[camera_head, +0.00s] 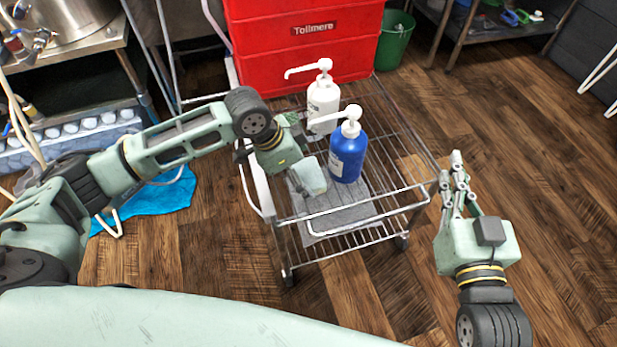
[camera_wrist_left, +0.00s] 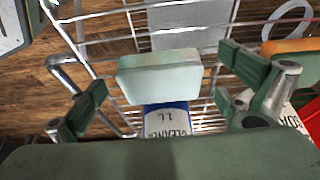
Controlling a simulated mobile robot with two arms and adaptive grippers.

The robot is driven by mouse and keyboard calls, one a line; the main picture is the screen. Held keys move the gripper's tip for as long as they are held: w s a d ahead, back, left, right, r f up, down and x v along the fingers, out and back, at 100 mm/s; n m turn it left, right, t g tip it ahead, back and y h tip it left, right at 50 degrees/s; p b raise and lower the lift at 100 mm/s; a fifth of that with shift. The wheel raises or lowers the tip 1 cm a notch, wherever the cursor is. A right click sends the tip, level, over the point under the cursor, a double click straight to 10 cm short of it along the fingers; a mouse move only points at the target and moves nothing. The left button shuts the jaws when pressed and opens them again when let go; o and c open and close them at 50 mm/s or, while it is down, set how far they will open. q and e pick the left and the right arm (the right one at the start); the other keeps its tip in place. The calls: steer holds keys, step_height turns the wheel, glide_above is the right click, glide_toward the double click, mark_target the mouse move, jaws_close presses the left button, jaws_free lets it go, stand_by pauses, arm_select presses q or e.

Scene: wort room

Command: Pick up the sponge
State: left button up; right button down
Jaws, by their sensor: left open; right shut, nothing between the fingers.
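A pale greenish-white block, which looks like the sponge (camera_head: 311,178), is on the wire cart (camera_head: 388,203), left of the blue pump bottle (camera_head: 349,155). In the left wrist view the sponge (camera_wrist_left: 160,77) lies between my two spread fingers, with the bottle (camera_wrist_left: 166,118) labelled cleaner below it in the picture. My left gripper (camera_head: 298,158) is open over the cart, close to the sponge; I cannot tell whether a finger touches it. Its fingers also show in the left wrist view (camera_wrist_left: 168,88). My right gripper (camera_head: 453,176) is shut and empty, right of the cart.
A white pump bottle (camera_head: 323,103) stands behind the blue one. A grey cloth (camera_head: 345,212) lies on the cart. A red crate (camera_head: 300,45) and a green bin (camera_head: 394,40) stand behind. Wooden floor at right is clear. An orange thing (camera_wrist_left: 292,46) is partly hidden.

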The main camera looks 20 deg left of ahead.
arm_select(q)
steer(key=shift+f, duration=0.1)
arm_select(e)
steer(key=shift+r, duration=0.25)
arm_select(q)
steer(key=shift+c, duration=0.4)
steer(key=c, duration=0.7)
